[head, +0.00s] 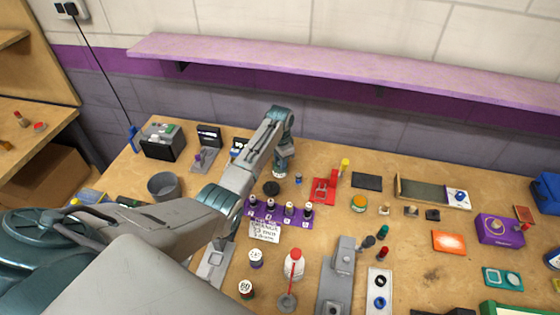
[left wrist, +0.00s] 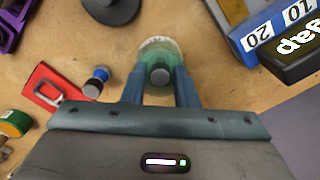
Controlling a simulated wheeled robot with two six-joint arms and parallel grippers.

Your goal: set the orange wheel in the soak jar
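My left gripper (head: 281,168) points down at the back of the bench. In the left wrist view its two fingers (left wrist: 160,84) stand apart, with a grey round piece (left wrist: 160,75) between them that neither finger seems to touch. A green, see-through jar with a pale rim (left wrist: 160,44), perhaps the soak jar, is just beyond the fingertips; the gripper mostly hides it in the head view. I cannot make out an orange wheel for sure. A round orange and green item (head: 359,203) lies to the right; it also shows in the left wrist view (left wrist: 14,123). My right gripper is out of view.
A purple rack (head: 278,217) with several small bottles stands in front of the gripper. A red plate (head: 324,190) and a small blue-banded cylinder (left wrist: 96,82) are to the right. A purple shelf (head: 330,62) overhangs behind.

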